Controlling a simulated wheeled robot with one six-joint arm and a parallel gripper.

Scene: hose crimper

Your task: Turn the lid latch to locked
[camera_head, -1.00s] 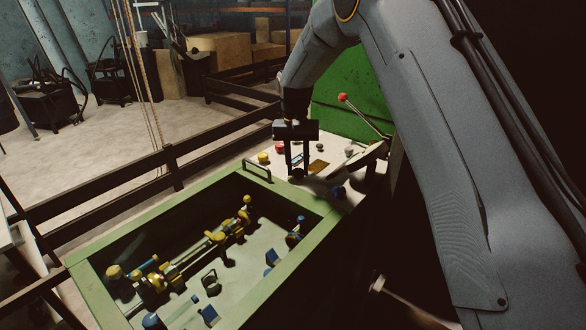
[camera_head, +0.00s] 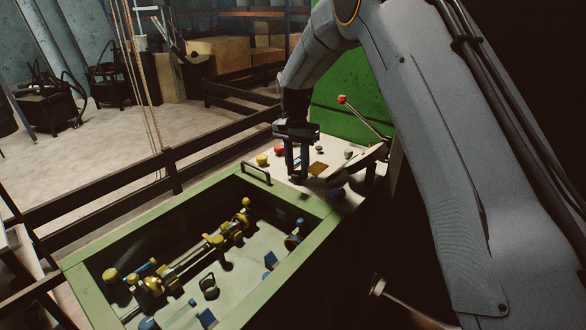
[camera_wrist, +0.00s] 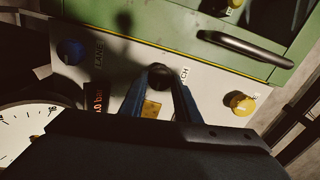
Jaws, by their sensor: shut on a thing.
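My gripper (camera_head: 298,178) points down at the pale control panel beyond the open green box. In the wrist view its two blue fingers (camera_wrist: 163,78) close around a small dark knob (camera_wrist: 157,73), which appears to be the latch. The fingers hide much of the knob, and its turned position cannot be read. In the head view the knob is hidden by the fingertips.
A blue knob (camera_wrist: 70,51) and a yellow knob (camera_wrist: 242,103) flank the gripper. A dial gauge (camera_wrist: 22,132) is at lower left. The green box (camera_head: 205,187) has a dark handle (camera_head: 257,172). A red-tipped lever (camera_head: 342,99) stands behind.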

